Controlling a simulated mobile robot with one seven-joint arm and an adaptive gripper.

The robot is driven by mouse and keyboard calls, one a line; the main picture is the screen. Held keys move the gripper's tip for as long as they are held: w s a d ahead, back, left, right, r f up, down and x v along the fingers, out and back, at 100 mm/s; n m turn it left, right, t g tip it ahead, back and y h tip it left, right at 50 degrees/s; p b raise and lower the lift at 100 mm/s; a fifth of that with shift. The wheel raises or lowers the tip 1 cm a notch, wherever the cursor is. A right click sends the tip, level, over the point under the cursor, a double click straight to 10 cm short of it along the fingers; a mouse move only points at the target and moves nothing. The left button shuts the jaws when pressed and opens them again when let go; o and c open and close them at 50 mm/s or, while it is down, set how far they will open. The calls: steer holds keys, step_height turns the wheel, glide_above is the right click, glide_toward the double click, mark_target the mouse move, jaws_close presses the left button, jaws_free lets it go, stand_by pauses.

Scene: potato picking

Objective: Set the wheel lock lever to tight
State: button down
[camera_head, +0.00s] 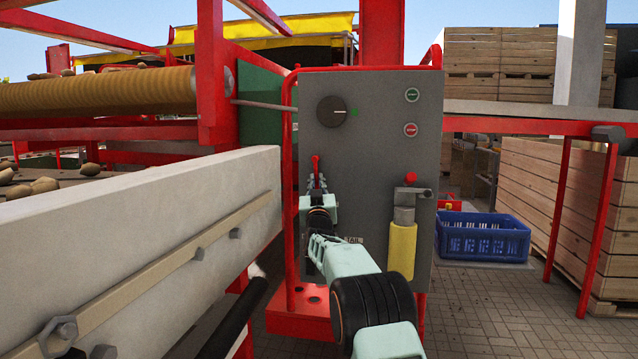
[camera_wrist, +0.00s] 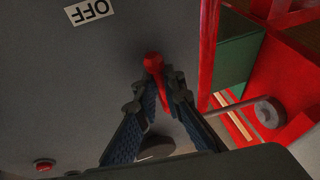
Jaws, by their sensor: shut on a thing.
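A grey control panel (camera_head: 375,135) stands in front of me in a red frame. A small red lever (camera_head: 316,160) sticks up at the panel's left side. My gripper (camera_head: 317,183) reaches up to it from below. The lever's base is hidden by the fingers. A label reading OFF (camera_wrist: 89,11) appears upside down in the wrist view. No label for tight is readable.
A black rotary knob (camera_head: 331,112), a green button (camera_head: 412,95) and a red button (camera_head: 410,130) sit higher on the panel. A red-knobbed handle (camera_head: 410,178) stands above a yellow cylinder (camera_head: 402,248) at right. A pale beam (camera_head: 150,215) lies close left.

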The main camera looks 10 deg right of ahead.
steer(key=shift+a+r, duration=0.1)
steer(key=shift+r, duration=0.15)
steer(key=c, duration=2)
jaws_free()
steer(key=shift+f, duration=0.15)
steer(key=shift+v, duration=5.95)
